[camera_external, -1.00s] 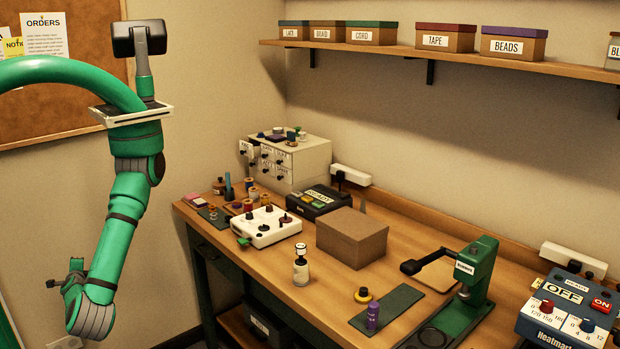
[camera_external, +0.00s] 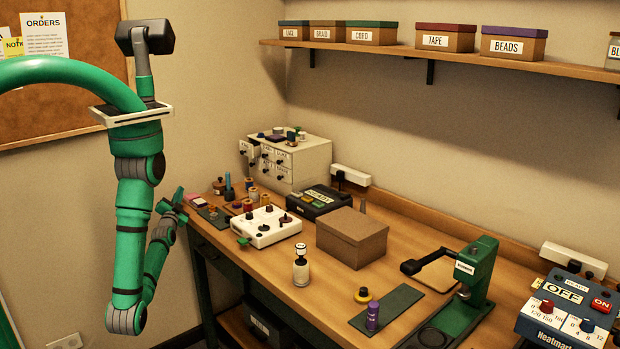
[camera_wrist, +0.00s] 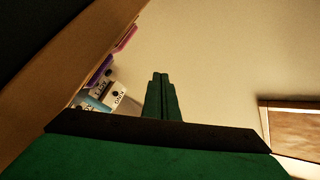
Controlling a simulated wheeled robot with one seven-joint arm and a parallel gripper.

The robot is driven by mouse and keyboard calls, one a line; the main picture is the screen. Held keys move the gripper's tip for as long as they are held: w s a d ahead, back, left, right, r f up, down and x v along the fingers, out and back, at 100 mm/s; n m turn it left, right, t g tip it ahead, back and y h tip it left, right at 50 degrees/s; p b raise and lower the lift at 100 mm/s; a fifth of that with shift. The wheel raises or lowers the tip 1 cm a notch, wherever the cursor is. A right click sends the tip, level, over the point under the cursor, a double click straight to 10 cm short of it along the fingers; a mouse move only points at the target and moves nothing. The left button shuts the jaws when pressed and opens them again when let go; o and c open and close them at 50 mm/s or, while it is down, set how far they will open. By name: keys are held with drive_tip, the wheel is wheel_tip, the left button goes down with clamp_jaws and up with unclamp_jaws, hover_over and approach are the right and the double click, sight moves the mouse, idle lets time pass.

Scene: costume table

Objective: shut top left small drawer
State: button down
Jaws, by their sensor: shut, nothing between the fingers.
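A small cream cabinet (camera_external: 312,160) with rows of little drawers stands at the back left of the table. Its top left small drawer (camera_external: 246,149) sticks out from the front, with a pale label and dark knob. My gripper (camera_external: 178,194) is beside the table's left end, left of the cabinet and apart from it. In the wrist view the green fingers (camera_wrist: 162,78) are together with nothing between them. Pale labelled drawer fronts (camera_wrist: 118,97) show tilted at the left there, partly hidden by the table edge and other items; I cannot tell which drawers they are.
Thread spools (camera_external: 253,194) and small jars stand before the cabinet. A white device with knobs (camera_external: 264,227), a dark READY box (camera_external: 317,201) and a cardboard box (camera_external: 352,237) are further right. The wall and corkboard (camera_external: 60,90) are behind my arm.

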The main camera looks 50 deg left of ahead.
drive_tip(key=w+d+r+t, duration=0.1)
drive_tip(key=w+r, duration=0.2)
drive_tip(key=w, duration=0.1)
drive_tip(key=m+g+h, duration=0.3)
drive_tip(key=m+h, duration=1.3)
drive_tip(key=m, duration=0.2)
approach(241, 152)
drive_tip(key=shift+x, duration=3.05)
